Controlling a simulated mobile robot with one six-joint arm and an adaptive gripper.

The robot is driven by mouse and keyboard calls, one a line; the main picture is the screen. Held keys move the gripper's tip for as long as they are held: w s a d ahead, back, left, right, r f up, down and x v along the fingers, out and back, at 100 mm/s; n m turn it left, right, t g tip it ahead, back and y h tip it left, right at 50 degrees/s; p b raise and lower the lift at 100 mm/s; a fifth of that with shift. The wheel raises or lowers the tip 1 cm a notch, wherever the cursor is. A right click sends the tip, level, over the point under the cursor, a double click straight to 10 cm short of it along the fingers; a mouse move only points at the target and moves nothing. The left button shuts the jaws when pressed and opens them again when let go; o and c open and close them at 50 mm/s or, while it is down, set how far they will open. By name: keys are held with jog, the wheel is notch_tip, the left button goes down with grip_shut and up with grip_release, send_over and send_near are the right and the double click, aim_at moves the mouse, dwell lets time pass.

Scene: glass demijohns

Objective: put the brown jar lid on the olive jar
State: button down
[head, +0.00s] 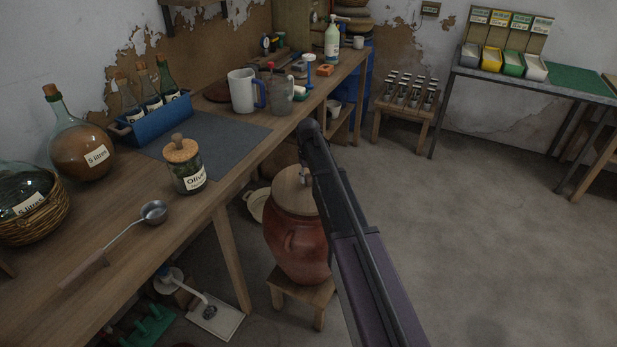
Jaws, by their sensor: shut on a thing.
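The olive jar (188,181), a small glass jar with a white label and dark contents, stands on the wooden bench, left of centre. A brown, cork-like lid (181,152) with a round knob rests at its mouth. I cannot tell from here whether it is fully seated. My arm rises from the lower right edge to the middle of the view, well to the right of the jar. The fingers of my gripper do not show; they may be hidden by the arm. Nothing of mine touches the jar or lid in this view.
A ladle (153,212) lies in front of the jar. A blue bottle crate (153,122), demijohn (82,145) and white jug (242,91) stand around it. A grey mat (222,135) is mostly bare. A lidded clay crock (293,245) stands on a stool below.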

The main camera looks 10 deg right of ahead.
jog(key=shift+f+b, duration=0.8)
dwell(1.9)
jog(key=shift+c, duration=1.1)
grip_release()
jog(key=shift+o, duration=1.1)
jog(key=shift+r, duration=0.15)
jog(key=shift+r+p, duration=3.4)
jog(key=shift+p, duration=0.15)
